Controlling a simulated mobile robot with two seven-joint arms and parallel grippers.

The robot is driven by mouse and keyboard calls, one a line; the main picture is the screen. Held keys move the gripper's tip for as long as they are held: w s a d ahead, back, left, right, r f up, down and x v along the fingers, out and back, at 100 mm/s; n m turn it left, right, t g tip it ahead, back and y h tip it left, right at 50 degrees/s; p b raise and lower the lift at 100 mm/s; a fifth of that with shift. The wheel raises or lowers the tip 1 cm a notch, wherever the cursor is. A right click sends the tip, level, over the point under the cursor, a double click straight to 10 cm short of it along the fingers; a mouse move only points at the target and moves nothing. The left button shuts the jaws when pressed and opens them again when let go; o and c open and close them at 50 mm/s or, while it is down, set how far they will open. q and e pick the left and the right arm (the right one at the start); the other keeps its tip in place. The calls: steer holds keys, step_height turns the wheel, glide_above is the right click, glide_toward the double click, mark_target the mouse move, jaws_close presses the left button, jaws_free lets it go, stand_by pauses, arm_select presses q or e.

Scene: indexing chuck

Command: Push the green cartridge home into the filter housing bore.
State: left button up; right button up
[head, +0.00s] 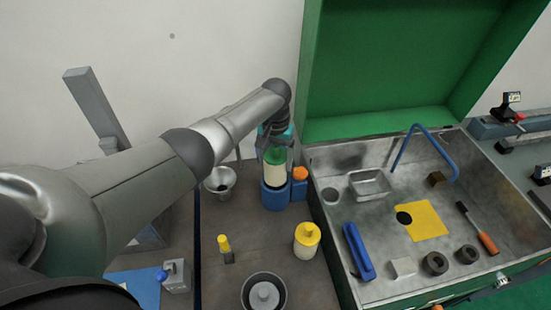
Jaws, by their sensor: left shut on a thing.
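The green cartridge (275,157) has a green top and a cream body. It stands upright in the blue filter housing (274,198), with a length of its cream body showing above the housing rim. The bore itself is hidden by the cartridge. My left gripper (275,146) comes down from above and is shut on the green cartridge at its top. The fingertips are small and partly hidden by the wrist. My right gripper is out of view.
An orange knob (299,173) sits right beside the housing. A yellow canister (306,240), a yellow-capped piece (224,247), a metal funnel (219,183) and a round dark pan (263,292) stand around it. The metal basin (330,235) with tools lies at the right.

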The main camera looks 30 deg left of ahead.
mark_target(276, 146)
arm_select(q)
steer(key=shift+f+b, duration=2.6)
steer(key=shift+f, duration=0.6)
steer(key=o, duration=1.5)
steer(key=shift+o, duration=0.2)
steer(key=shift+r, duration=0.1)
step_height(276, 146, up, 14)
steer(key=shift+r+p, duration=0.1)
steer(key=shift+p, duration=1)
steer(key=shift+r, duration=0.55)
steer(key=shift+d, duration=0.1)
